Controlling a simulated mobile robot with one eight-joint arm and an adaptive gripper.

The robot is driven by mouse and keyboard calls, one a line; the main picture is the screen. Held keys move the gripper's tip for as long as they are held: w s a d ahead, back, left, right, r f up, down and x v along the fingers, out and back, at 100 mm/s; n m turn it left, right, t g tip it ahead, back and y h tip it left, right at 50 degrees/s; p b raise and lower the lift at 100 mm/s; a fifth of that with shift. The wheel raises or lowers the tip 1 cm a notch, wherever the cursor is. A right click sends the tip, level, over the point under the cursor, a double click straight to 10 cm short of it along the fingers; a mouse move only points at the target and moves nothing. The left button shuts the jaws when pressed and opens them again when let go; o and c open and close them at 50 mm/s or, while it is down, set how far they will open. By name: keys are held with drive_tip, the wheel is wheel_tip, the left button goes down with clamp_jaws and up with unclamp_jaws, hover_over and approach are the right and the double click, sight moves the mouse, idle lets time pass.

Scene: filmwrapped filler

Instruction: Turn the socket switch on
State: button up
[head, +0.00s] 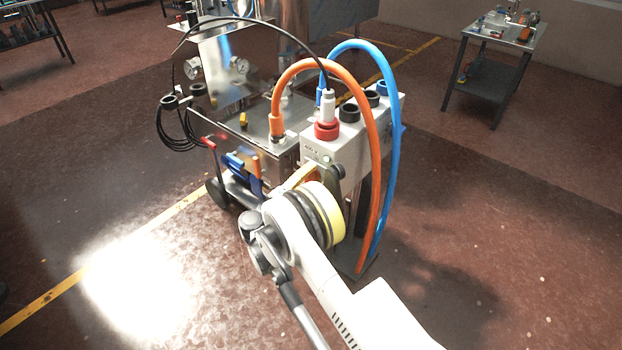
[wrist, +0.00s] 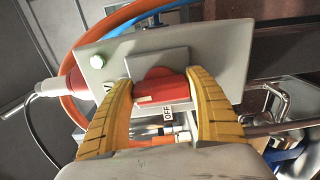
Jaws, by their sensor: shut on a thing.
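A small "OFF" label shows just below the knob in the wrist view. My gripper (wrist: 160,98) has its two yellow ribbed fingers on either side of the red knob, shut on it. In the head view the socket box (head: 342,148) stands at the centre.
An orange hose (head: 375,170) and a blue hose (head: 391,180) arch down beside the box on the right. A red and white plug (head: 327,128) sits on top. A metal machine stands behind left. A side table (head: 500,38) is far right; the floor around is open.

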drive_tip(key=shift+m, duration=0.3)
drive_tip(key=o, duration=1.2)
drive_tip(key=v, duration=1.2)
drive_tip(key=shift+a, duration=0.1)
